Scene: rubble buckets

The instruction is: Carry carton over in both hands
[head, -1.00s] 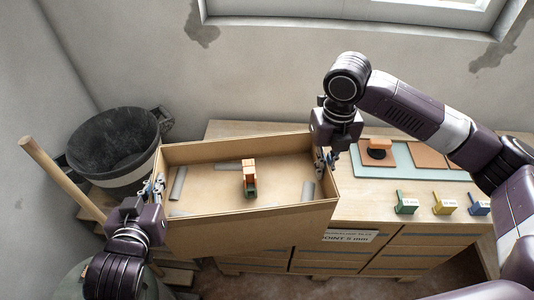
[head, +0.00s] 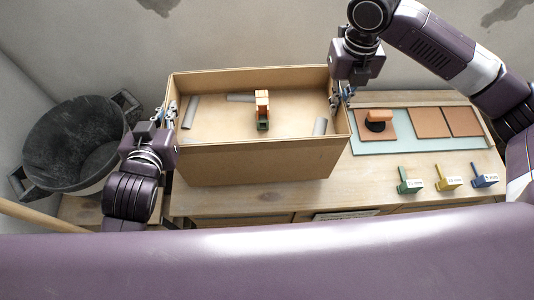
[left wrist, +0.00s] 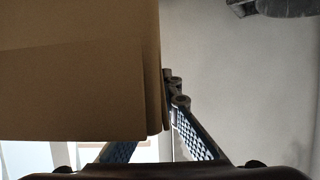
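The carton (head: 262,160) is an open-topped cardboard box at the middle of the head view, over the left part of the wooden bench (head: 420,205). I cannot tell whether its bottom touches the bench top. Inside lie an orange-and-green object (head: 262,110) and several grey pieces (head: 190,112). My left gripper (head: 169,112) is shut on the carton's left wall. In the left wrist view the carton (left wrist: 80,70) fills the left side, its edge between the fingers. My right gripper (head: 343,97) is at the right wall and seems shut on it; its fingertips are partly hidden.
A black bucket (head: 75,145) stands left of the bench. A pale mat (head: 400,142) with brown tiles (head: 430,122) and an orange-and-black tool (head: 379,120) lies right of the carton. Green (head: 408,182), yellow (head: 446,179) and blue (head: 483,176) labelled blocks stand near the front right.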

